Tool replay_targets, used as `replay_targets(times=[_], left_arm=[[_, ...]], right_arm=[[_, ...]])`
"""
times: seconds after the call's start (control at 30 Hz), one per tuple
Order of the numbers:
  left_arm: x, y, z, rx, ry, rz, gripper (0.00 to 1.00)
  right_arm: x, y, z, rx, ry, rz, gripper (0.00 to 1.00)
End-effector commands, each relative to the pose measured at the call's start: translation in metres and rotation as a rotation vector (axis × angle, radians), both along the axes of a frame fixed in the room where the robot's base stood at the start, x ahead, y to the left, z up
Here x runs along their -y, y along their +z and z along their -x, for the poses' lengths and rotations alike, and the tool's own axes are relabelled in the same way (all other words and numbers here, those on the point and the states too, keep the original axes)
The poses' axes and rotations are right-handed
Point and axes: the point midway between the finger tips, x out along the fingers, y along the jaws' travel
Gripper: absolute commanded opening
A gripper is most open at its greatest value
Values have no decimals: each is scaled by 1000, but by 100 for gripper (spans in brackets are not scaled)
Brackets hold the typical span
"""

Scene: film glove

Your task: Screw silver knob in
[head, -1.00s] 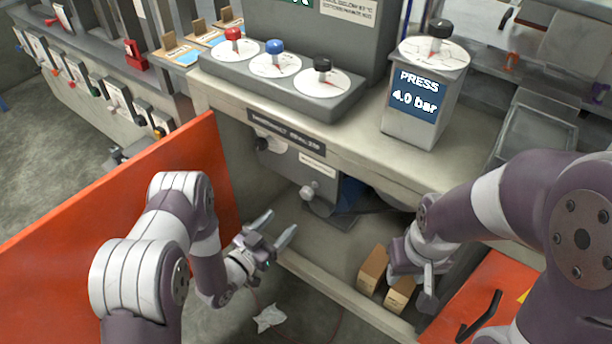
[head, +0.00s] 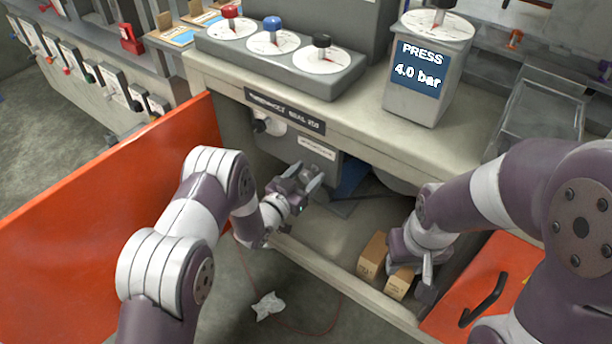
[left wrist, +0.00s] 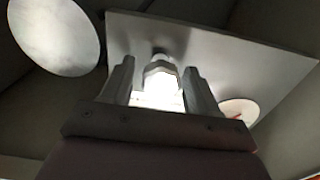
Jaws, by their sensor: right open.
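The silver knob (left wrist: 160,78) shows in the left wrist view, in front of a grey metal plate (left wrist: 225,58). It sits between the two fingers of my left gripper (left wrist: 160,85), with a visible gap on each side. In the head view my left gripper (head: 308,178) reaches into the open cabinet, below the grey box (head: 305,148), and hides the knob. My left gripper is open. My right gripper (head: 427,272) is open and points down beside small cardboard boxes on the cabinet floor.
Cardboard boxes (head: 373,255) stand on the cabinet floor. An orange door (head: 110,205) stands open at left, and an orange panel with a black handle (head: 484,300) is at lower right. The worktop above carries a dial panel (head: 280,75) and a pressure display (head: 420,80).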

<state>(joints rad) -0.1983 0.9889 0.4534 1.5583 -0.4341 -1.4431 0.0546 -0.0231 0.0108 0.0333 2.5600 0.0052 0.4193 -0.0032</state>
Motion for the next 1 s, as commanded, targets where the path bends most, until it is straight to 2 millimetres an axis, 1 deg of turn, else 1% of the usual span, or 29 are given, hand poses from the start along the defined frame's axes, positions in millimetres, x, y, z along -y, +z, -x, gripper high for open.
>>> replay_targets(times=[0.03, 0.07, 0.1, 0.13, 0.67, 0.87, 1.0], left_arm=[[0, 0, 0, 0, 0, 0, 42], [0, 0, 0, 0, 0, 0, 32], [0, 0, 0, 0, 0, 0, 19], [0, 0, 0, 0, 0, 0, 11], [0, 0, 0, 35, 0, -48, 10], [0, 0, 1, 85, 0, -117, 10], [0, -1, 1, 151, 0, -206, 10]], right_arm=[[0, 0, 0, 0, 0, 0, 43], [0, 0, 0, 0, 0, 0, 43], [0, 0, 0, 0, 0, 0, 43], [0, 0, 0, 0, 0, 0, 43], [0, -1, 0, 0, 0, 0, 43], [0, -2, 0, 0, 0, 0, 43], [0, -4, 0, 0, 0, 0, 43]])
